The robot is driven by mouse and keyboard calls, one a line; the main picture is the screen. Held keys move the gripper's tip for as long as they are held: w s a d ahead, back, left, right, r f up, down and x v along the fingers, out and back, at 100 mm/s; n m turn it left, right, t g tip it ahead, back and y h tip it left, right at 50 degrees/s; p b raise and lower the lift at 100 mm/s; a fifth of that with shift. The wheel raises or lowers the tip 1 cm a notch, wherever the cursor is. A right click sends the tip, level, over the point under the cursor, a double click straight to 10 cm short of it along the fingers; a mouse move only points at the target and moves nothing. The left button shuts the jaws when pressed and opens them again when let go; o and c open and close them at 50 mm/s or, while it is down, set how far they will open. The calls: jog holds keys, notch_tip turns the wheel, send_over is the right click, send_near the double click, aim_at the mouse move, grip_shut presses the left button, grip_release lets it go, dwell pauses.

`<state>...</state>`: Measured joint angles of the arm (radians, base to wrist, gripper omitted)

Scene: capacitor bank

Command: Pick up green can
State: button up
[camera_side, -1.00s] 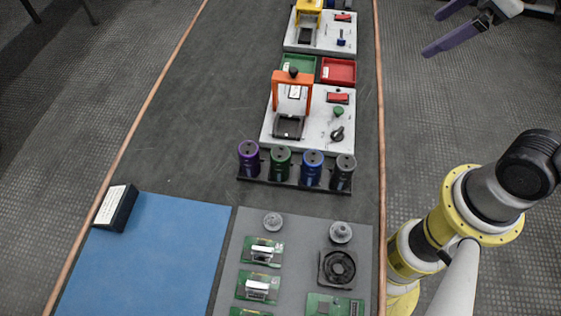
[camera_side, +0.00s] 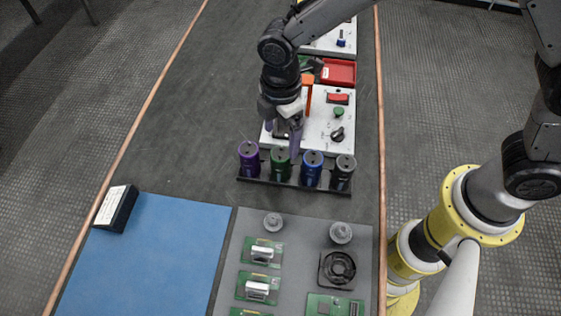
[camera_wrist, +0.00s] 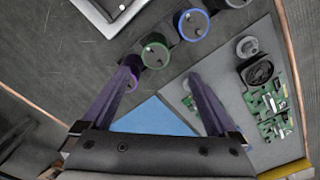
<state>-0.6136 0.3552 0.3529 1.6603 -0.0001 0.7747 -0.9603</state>
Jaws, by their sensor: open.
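The green can (camera_side: 280,164) stands upright in a dark rack (camera_side: 258,180), between the purple can (camera_side: 249,160) and the blue can (camera_side: 312,168). My gripper (camera_side: 283,135) is open and empty, pointing down just above and behind the green can in the side view. In the wrist view the green can (camera_wrist: 155,54) shows its top just beyond the two purple fingers (camera_wrist: 160,80), roughly between their lines. The purple can (camera_wrist: 132,64) is partly hidden by the left finger there. The fingers do not visibly hold anything.
A dark grey can (camera_side: 343,172) stands at the rack's right end. A white panel (camera_side: 325,125) with an orange frame, switch and knobs lies behind the rack. A blue mat (camera_side: 150,255) and a grey mat with circuit boards (camera_side: 225,300) lie in front.

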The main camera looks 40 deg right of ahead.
aim_at(281, 156)
notch_tip(281, 156, down, 8)
jog(key=shift+r, duration=0.15)
jog(key=shift+w+d+f, duration=0.1)
jog(key=shift+w+f, duration=0.1)
jog(key=shift+f, duration=1.2)
jog(key=shift+w+d+f, duration=0.1)
jog(key=shift+w+f, duration=0.1)
jog(key=shift+f, duration=1.15)
grip_shut()
